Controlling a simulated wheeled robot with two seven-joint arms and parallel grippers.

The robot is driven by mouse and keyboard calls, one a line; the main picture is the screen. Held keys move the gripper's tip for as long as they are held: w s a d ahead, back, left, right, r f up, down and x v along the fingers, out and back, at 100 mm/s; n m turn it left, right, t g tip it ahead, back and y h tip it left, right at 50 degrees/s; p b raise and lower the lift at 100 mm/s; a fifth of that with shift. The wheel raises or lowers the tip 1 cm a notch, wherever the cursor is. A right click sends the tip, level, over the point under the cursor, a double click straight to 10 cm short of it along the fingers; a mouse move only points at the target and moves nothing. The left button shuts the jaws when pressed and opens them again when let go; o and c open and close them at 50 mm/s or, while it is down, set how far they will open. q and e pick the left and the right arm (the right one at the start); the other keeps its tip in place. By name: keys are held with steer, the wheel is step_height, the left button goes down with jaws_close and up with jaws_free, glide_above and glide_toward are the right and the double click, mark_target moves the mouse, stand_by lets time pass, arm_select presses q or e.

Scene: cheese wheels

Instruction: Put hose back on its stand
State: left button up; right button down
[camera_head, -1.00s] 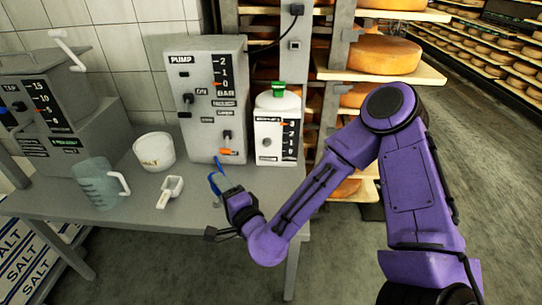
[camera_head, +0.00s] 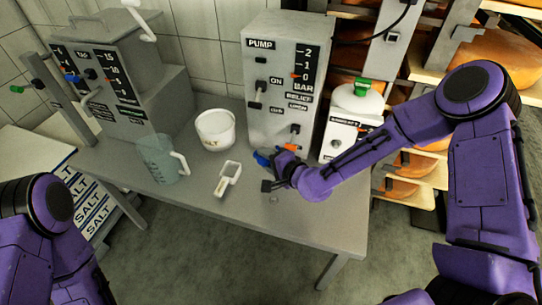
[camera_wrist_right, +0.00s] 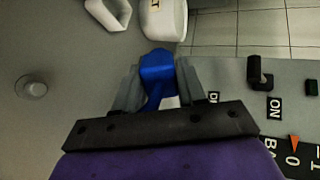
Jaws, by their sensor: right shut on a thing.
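A blue piece (camera_head: 262,158), perhaps the hose end, sits between the jaws of my right gripper (camera_head: 269,172), in front of the pump box above the grey table. In the right wrist view, the blue piece (camera_wrist_right: 158,68) is clasped between the two grey fingers of the right gripper (camera_wrist_right: 157,76); a narrower blue part runs back toward the palm. The rest of the hose cannot be made out. No stand can be identified with certainty. My left arm shows at the lower left, but its gripper is out of view.
The pump box (camera_head: 283,88) and a white green-capped canister (camera_head: 352,112) stand at the table's back right. A white salt tub (camera_head: 215,130), white scoop (camera_head: 228,178) and clear jug (camera_head: 160,160) stand left of my gripper. A grey machine (camera_head: 130,95) stands further left. The table's front is clear.

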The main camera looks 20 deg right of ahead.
steer(key=n+g+p, duration=0.2)
steer(key=g+p, duration=0.1)
steer(key=a+g+p, duration=0.1)
steer(key=shift+s+f+n+g, duration=0.2)
steer(key=shift+f+n+g, duration=0.2)
steer(key=s+f+n+g+h+p, duration=0.1)
steer(key=f+n+g+h+p, duration=0.1)
steer(key=g+p, duration=0.35)
arm_select(q)
steer(key=shift+r+p, duration=2.7)
steer(key=shift+r, duration=5.8)
step_height(320, 180, down, 4)
steer(key=b, duration=0.4)
steer(key=shift+d+f, duration=0.1)
steer(key=shift+f, duration=0.05)
arm_select(e)
steer(key=n+g+h, duration=0.2)
steer(key=h, duration=0.1)
glide_above(274, 197)
step_height(274, 197, down, 4)
steer(key=shift+r, duration=0.15)
arm_select(q)
steer(key=shift+f+b, duration=0.15)
steer(key=shift+b, duration=0.15)
arm_select(e)
steer(key=shift+f, duration=0.2)
arm_select(q)
steer(key=shift+f, duration=0.25)
arm_select(e)
steer(key=shift+f, duration=0.3)
